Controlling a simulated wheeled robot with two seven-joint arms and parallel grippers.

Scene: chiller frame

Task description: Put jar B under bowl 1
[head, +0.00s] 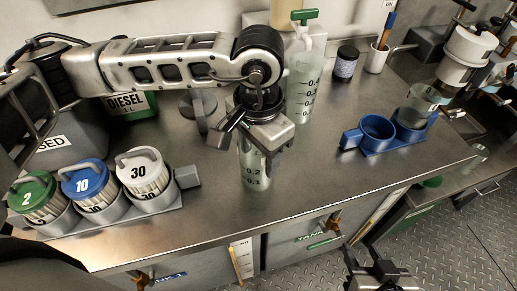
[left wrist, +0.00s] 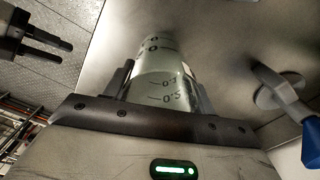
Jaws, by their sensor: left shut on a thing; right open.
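My left gripper (head: 256,142) is shut on a clear graduated jar (head: 255,172), held upright over the steel bench; I cannot tell whether it touches the bench. The left wrist view shows this jar (left wrist: 165,75) between the two fingers, with scale marks on its side. No letter B is readable on it. Another clear jar (head: 421,97) sits in the blue two-cup holder (head: 364,142); its other cup is empty. White-topped units (head: 470,45) stand at the back right; no label for bowl 1 is readable there. My right gripper (head: 378,272) is open and empty, low in front of the bench.
Filters marked 2, 10 and 30 stand in a rack (head: 185,178) at left. A large graduated pump bottle (head: 303,90), a dark lidded pot (head: 345,64) and a pen cup (head: 377,60) stand behind. The bench between the held jar and the blue holder is clear.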

